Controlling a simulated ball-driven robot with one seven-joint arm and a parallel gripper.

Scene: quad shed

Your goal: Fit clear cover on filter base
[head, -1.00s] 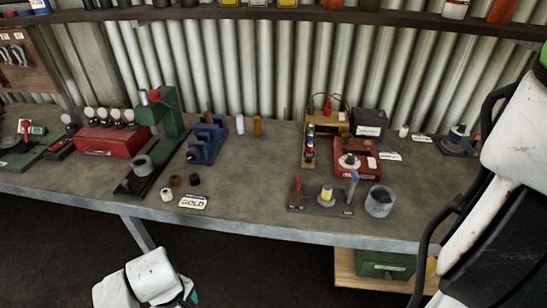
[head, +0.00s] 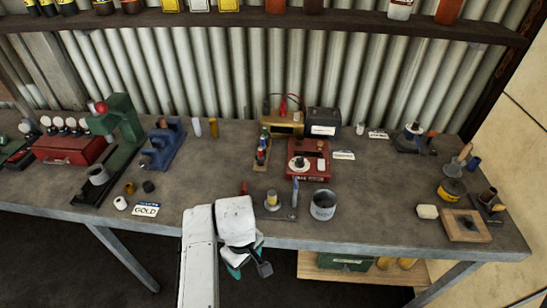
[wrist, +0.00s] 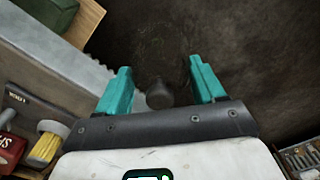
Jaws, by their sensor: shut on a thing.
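The filter base (head: 271,201) sits near the bench's front edge, on a dark stand. It carries an upright yellow filter with a pale top. The yellow filter (wrist: 47,146) also shows at the lower left of the wrist view. My gripper (head: 249,270) is in front of the bench and below its top, apart from the base. In the wrist view its teal fingers (wrist: 161,88) stand apart, shut on what looks like the clear cover (wrist: 158,96), a dim see-through piece with a dark knob-like part. Its outline is hard to make out against the dark floor.
A grey cup (head: 322,206) stands just right of the filter base. A red fixture (head: 307,165) is behind it. The bench's front edge (head: 370,247) lies between my gripper and the base. A green box (head: 343,263) sits on a low shelf.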

